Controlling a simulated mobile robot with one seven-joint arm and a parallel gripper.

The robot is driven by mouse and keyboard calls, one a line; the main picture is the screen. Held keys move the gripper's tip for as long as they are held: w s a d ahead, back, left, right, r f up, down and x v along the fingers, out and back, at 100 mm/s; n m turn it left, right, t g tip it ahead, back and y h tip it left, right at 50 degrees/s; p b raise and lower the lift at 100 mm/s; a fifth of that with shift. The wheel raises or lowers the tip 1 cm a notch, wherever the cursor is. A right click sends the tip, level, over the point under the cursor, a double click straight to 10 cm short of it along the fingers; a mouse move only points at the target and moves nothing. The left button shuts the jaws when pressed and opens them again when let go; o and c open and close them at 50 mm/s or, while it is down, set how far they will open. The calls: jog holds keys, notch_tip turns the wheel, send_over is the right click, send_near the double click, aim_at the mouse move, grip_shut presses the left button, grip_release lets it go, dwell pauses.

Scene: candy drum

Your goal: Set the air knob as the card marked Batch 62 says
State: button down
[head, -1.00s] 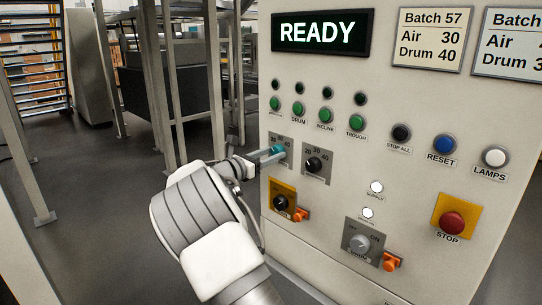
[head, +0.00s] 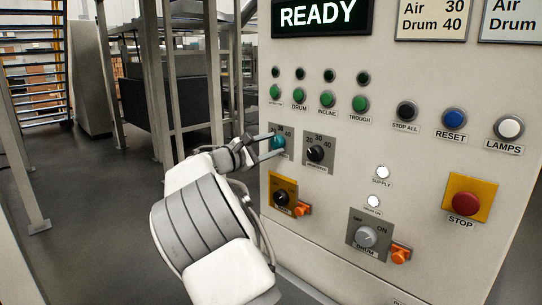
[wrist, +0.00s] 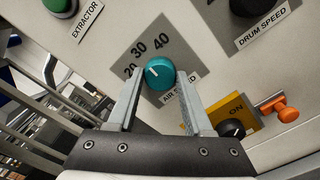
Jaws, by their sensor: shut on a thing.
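The teal air speed knob (head: 279,142) is on the panel's left, on a grey plate marked 20, 30 and 40. In the wrist view the knob (wrist: 160,74) sits between the two fingers of my gripper (wrist: 161,88), which is shut on it. Its white mark points up and left, roughly towards 30; the exact setting is hard to tell. My gripper also shows in the head view (head: 268,148). One card (head: 432,18) reads Air 30, Drum 40, its heading cut off. The card to its right (head: 512,25) shows Air and Drum, its numbers out of frame.
The black drum speed knob (head: 315,153) is just right of the air knob. Green buttons (head: 298,109) are above. Below are a yellow-plated black switch (head: 282,197), a grey on-off switch (head: 366,237) and orange tags. The red stop button (head: 466,204) is farther right.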

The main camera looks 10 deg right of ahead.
jog(key=m+b, duration=0.1)
jog(key=m, duration=0.1)
jog(key=m+b, duration=0.1)
jog(key=b, duration=0.1)
jog(key=m+b, duration=0.2)
jog(key=shift+f+m, duration=0.25)
jog(key=shift+m, duration=0.05)
jog(key=shift+r+m+b, duration=0.15)
jog(key=shift+m+b, duration=1.15)
jog(key=shift+b, duration=0.15)
jog(key=shift+c, duration=1.5)
grip_release()
jog(key=shift+r, duration=0.1)
jog(key=p+v, duration=0.2)
jog(key=v, duration=1.5)
jog(key=shift+a, duration=0.15)
jog(key=shift+s, duration=0.1)
